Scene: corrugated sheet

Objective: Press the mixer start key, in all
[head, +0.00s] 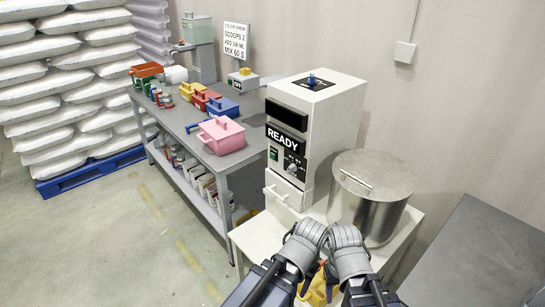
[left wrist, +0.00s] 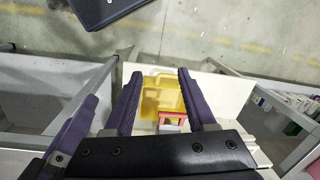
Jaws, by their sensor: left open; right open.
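A tall white machine (head: 337,112) stands on a pale stand, with a lit display (head: 284,138) reading READY. In the left wrist view my left gripper (left wrist: 158,85) is open and empty above a yellow container (left wrist: 162,98).
A lidded steel pot (head: 372,205) stands right of the machine. A grey table (head: 222,160) at left holds a pink box (head: 222,137), other coloured boxes and jars. A recipe sign (head: 236,42) stands behind it. Stacked white sacks fill the far left; the floor in front is clear.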

